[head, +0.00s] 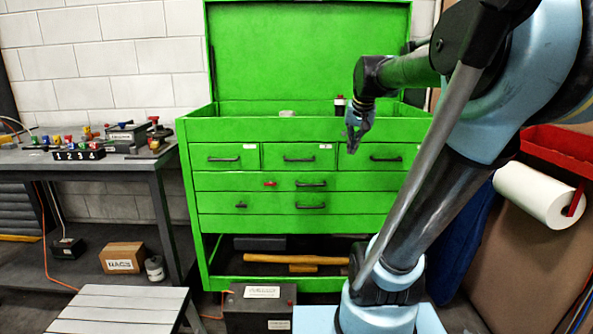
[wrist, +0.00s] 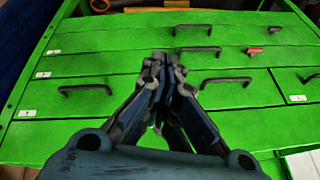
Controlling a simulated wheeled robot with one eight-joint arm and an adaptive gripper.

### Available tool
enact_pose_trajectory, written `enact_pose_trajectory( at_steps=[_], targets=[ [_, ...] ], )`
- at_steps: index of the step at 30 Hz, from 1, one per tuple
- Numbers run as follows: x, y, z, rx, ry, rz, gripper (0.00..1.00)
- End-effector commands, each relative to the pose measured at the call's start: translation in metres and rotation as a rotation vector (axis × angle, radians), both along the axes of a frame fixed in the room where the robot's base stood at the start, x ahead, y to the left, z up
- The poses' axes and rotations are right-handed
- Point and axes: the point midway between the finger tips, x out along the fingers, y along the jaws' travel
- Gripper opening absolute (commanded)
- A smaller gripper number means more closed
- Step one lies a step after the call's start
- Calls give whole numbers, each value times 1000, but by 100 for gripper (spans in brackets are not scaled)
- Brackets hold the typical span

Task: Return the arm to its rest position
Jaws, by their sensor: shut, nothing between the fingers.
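My gripper (head: 356,130) hangs at the end of my raised arm, in front of the upper right part of a green tool chest (head: 262,130). In the wrist view my gripper (wrist: 166,62) has its fingertips together with nothing between them. Behind it in that view are the green drawer fronts (wrist: 120,62) with dark handles. I cannot tell the exact gap between the fingers and the drawers.
A grey workbench (head: 90,166) with small coloured items stands at the left. A grey slatted platform (head: 125,305) and a black box (head: 262,312) are low in front. A paper towel roll (head: 535,195) and a red tray (head: 565,145) are at the right.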

Motion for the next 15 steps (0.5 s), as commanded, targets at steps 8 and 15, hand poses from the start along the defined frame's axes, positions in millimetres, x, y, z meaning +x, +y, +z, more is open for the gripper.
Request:
enact_pose_trajectory(
  at_steps=[8, 15],
  targets=[
    [-106, -1, -98, -66, 103, 113, 0],
    [-184, -4, -181, -112, 187, 206, 0]
  ],
)
